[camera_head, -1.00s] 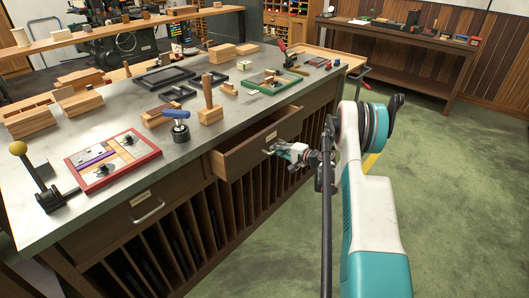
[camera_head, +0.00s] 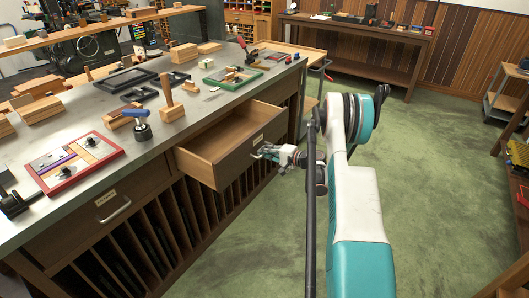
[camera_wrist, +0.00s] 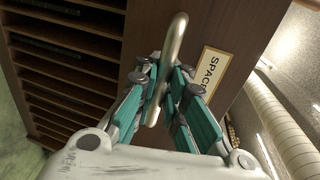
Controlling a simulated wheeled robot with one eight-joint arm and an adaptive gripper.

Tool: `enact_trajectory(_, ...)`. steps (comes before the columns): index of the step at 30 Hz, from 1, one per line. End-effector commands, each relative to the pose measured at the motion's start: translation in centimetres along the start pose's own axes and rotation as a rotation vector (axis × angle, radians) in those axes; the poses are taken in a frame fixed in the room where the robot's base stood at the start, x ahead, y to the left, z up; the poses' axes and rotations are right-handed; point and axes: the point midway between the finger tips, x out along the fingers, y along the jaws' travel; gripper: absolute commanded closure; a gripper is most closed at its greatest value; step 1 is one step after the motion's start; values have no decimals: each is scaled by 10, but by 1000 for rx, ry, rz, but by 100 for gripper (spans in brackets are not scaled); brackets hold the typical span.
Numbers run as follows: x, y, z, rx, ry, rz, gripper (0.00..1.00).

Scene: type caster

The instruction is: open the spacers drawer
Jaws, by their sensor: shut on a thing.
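The spacers drawer (camera_head: 205,157) is a brown wooden drawer in the front of the workbench, standing well out, with its empty-looking inside showing. The curved metal handle (camera_wrist: 176,45) runs between the fingers. My gripper (camera_head: 264,153) is at the drawer front, shut on the handle; in the wrist view its teal fingers (camera_wrist: 165,80) close around the bar from both sides.
A second, shut drawer (camera_head: 95,205) with its own handle is to the left. Vertical slots lie below. The metal benchtop (camera_head: 165,135) carries a red-framed tray (camera_head: 75,163), a blue-handled tool (camera_head: 139,118) and wooden blocks. Green floor (camera_head: 430,160) is open to the right.

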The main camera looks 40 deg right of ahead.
Motion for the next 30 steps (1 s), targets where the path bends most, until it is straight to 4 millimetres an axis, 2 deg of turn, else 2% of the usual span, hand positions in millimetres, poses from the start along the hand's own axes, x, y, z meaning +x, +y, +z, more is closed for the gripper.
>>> enact_trajectory(2, 0, -1, 0, 1, 1, -1, 100)
enact_trajectory(3, 0, -1, 0, 1, 1, -1, 83)
enact_trajectory(5, 0, -1, 0, 1, 1, -1, 69)
enact_trajectory(15, -1, 0, 0, 0, 1, 0, 69)
enact_trajectory(19, -9, 0, -1, 1, 2, 0, 69)
enact_trajectory(23, -30, 0, -1, 1, 4, 0, 69)
enact_trajectory(30, -80, 0, -1, 0, 4, 0, 69)
